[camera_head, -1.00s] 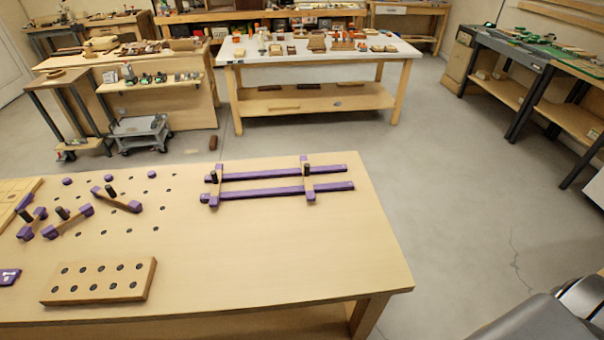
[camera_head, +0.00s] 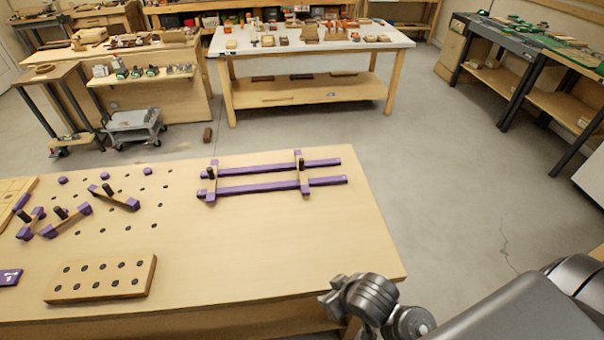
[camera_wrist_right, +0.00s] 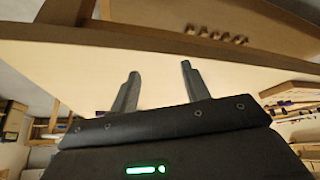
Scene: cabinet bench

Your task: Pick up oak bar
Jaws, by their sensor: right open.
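Several wooden bars with purple ends and black knobs lie at the left of the bench in the head view: one bar (camera_head: 113,198), a second bar (camera_head: 66,222) and a third bar (camera_head: 30,224). Two long purple rails (camera_head: 255,187) lie further right, with two short wooden crosspieces across them. I cannot tell which wooden piece is the oak bar. My right arm shows at the lower right, beyond the bench's front edge. My right gripper (camera_wrist_right: 158,68) is open and empty in the right wrist view, with a pale surface behind it. My left gripper is not in view.
The bench (camera_head: 240,245) has clear room in its middle and right. A wooden block with holes (camera_head: 101,278) lies near its front left. Several dark holes and purple round pieces dot its left. A white-topped table (camera_head: 310,50) stands behind, across open floor.

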